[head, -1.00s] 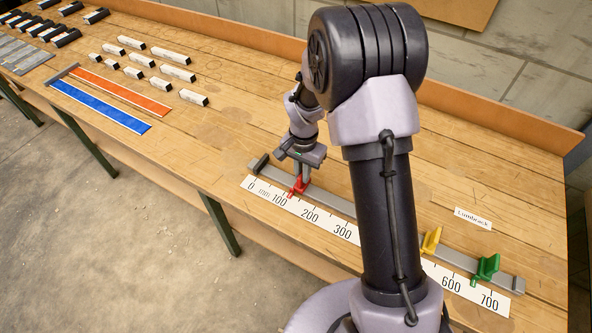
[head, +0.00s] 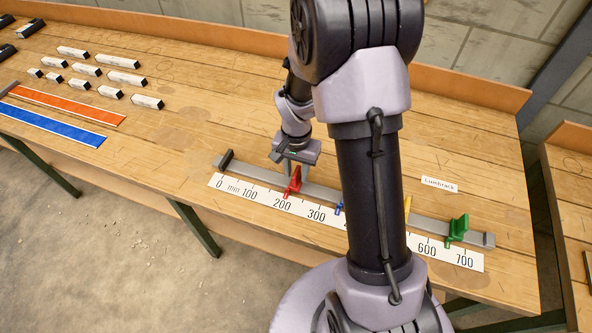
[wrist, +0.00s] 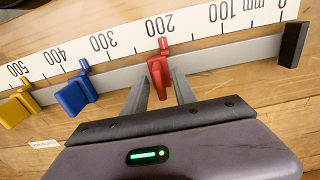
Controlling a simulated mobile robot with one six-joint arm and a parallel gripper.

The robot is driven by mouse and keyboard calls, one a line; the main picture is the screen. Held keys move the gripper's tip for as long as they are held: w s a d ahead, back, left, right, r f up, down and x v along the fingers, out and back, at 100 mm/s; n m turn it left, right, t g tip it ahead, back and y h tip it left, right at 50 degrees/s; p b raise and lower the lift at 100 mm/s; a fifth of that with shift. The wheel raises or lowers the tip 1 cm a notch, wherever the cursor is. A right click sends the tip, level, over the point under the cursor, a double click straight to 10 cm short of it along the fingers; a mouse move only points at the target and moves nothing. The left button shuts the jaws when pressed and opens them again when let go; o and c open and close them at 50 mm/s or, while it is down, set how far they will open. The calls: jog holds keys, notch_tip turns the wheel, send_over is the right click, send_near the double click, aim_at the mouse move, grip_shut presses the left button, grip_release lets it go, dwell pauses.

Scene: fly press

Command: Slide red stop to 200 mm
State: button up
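The red stop (head: 293,182) sits on the grey rail (head: 330,194), its pointer close to the 200 mark of the white scale (head: 235,188). In the wrist view the red stop (wrist: 160,77) shows between my two fingers, its pointer by the 200 label. My gripper (head: 288,170) is at the stop; in the wrist view my gripper (wrist: 160,82) looks open, with a finger on each side of the stop. Narrow gaps seem to show beside it, but contact at the fingertips is hard to judge.
A green stop (head: 457,229) is near the rail's right end. A dark end block (head: 226,160) closes the zero end. My arm hides part of the scale.

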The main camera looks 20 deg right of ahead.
aim_at(296, 171)
notch_tip(296, 171, up, 17)
jog(key=p, duration=0.6)
jog(key=shift+r, duration=0.2)
